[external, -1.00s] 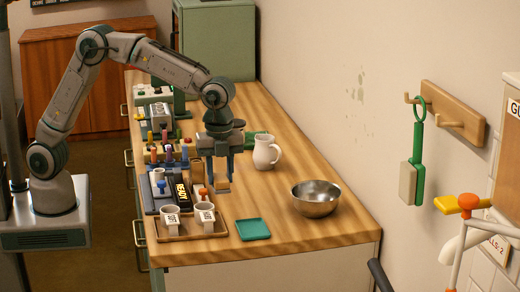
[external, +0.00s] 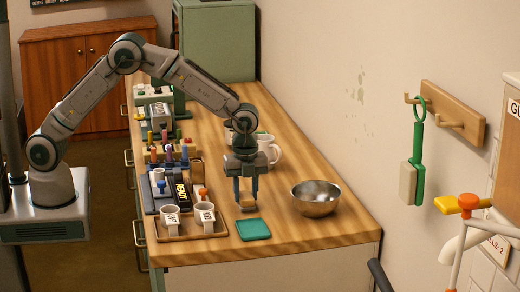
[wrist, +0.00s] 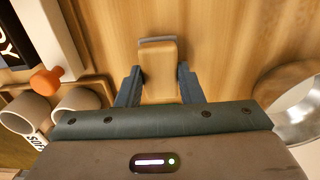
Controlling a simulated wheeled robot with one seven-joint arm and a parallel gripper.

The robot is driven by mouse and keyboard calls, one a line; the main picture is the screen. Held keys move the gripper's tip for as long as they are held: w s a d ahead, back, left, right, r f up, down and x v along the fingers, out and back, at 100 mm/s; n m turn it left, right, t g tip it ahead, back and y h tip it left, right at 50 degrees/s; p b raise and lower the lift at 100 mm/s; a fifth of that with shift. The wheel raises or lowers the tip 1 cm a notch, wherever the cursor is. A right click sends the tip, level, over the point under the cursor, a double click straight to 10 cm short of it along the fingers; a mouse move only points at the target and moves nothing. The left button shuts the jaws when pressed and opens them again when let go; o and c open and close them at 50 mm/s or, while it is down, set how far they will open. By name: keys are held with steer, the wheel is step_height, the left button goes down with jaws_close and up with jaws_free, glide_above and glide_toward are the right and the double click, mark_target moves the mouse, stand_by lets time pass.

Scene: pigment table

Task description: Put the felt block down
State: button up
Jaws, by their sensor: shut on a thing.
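My gripper (external: 247,195) points down over the right-hand part of the wooden table, with its two blue-grey fingers shut on the felt block (external: 247,205). In the wrist view the felt block (wrist: 159,70) is a tan wooden block with a grey strip along its far edge, held between the fingers of my gripper (wrist: 159,88). The block is low over the table; I cannot tell whether it touches the wood. A green square mat (external: 253,229) lies just in front of it.
A metal bowl (external: 315,198) stands to the right. A white jug (external: 270,152) is behind my gripper, partly hidden. A wooden tray (external: 190,239) with two white cups is at the front left. An orange-knobbed item (external: 203,193) and dark boxes stand to the left.

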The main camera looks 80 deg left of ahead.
steer(key=shift+f, duration=0.4)
steer(key=shift+f, duration=0.15)
steer(key=o, duration=1)
steer(key=shift+c, duration=0.2)
